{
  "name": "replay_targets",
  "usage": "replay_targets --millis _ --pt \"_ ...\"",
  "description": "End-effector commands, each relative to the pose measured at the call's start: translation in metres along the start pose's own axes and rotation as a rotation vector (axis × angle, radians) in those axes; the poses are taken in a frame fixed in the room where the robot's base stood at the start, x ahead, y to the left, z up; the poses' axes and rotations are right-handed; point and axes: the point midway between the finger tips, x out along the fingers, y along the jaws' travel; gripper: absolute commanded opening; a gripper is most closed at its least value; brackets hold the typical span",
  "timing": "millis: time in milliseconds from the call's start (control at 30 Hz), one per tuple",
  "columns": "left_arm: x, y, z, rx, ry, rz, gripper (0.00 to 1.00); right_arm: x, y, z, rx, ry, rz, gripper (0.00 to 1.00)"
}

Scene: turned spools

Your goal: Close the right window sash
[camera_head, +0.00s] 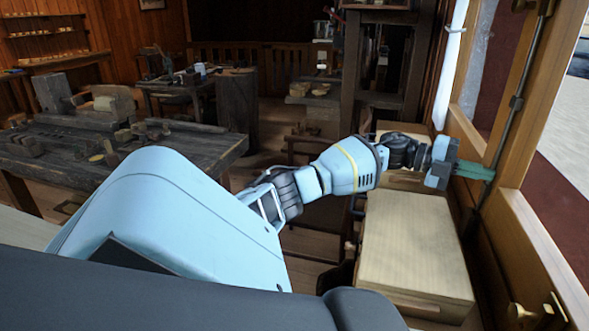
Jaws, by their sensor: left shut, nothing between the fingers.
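A wooden-framed window fills the right side of the view. Its near right part, which I take for the right window sash (541,95), has a wooden upright with a dark metal rod (515,102) along it. My left gripper (489,173) has greenish fingers, shut and empty. Its fingertips are close to the lower part of the upright and the rod; I cannot tell whether they touch. How far the sash stands open is not clear. My right gripper is not in view.
A pale wooden cabinet (412,245) stands below my left forearm, beside the window wall. A white curtain (450,65) hangs left of the window. A workbench (125,150) with tools stands at left. A brass fitting (537,312) is on the sill at lower right.

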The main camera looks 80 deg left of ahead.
Motion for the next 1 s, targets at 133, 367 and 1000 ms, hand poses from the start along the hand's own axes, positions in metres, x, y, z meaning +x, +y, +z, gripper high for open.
replay_targets --millis 133,367,1000 --pt "-0.0008 -0.0002 0.0038 0.001 -0.019 -0.002 0.00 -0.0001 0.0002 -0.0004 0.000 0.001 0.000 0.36" --pt "0.0004 -0.0025 0.0042 0.004 -0.022 -0.009 0.00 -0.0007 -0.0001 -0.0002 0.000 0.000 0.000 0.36" --pt "-0.0027 -0.0062 0.0005 0.008 -0.012 -0.014 0.00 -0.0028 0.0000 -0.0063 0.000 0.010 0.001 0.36"
